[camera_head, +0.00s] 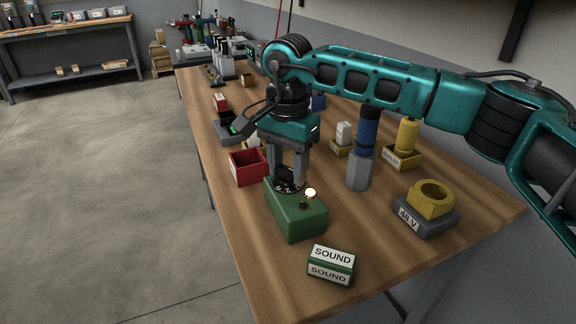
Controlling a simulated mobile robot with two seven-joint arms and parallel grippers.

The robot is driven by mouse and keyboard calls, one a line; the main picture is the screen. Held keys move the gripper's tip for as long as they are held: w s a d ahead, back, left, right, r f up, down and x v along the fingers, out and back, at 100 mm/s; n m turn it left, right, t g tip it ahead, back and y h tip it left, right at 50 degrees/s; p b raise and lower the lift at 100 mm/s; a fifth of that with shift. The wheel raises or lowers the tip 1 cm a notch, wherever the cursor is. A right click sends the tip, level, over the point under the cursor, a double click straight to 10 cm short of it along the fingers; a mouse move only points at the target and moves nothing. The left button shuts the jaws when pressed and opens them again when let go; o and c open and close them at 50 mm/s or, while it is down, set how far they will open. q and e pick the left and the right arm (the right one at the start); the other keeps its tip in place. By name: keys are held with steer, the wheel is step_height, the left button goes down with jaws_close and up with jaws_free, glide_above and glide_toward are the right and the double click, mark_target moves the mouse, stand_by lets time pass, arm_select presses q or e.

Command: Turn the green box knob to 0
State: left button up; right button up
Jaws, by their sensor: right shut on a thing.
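The green box (299,220) stands on the wooden workbench, with a lit round lamp and a small dark button on its top. Its knob sits at the far end of the top, on a dark dial with white marks; my right gripper (288,178) hides most of it. The right gripper points straight down from above, and its two grey fingers are shut on the knob. The dial number the knob points to cannot be read. My left gripper is not in view.
A red open bin (248,167) is close to the left of the gripper. A green SOUND block (331,264) lies in front of the box. A blue-and-grey post (360,165) and a 48 V block with a yellow ring (428,200) stand to the right.

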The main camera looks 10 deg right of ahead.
mark_target(288, 168)
steer(key=n, duration=0.6)
steer(key=shift+n, duration=0.3)
stand_by(0.4)
steer(key=o, duration=1.1)
steer(key=shift+c, duration=0.2)
steer(key=shift+r, duration=0.1)
step_height(288, 168, up, 13)
steer(key=shift+p, duration=0.4)
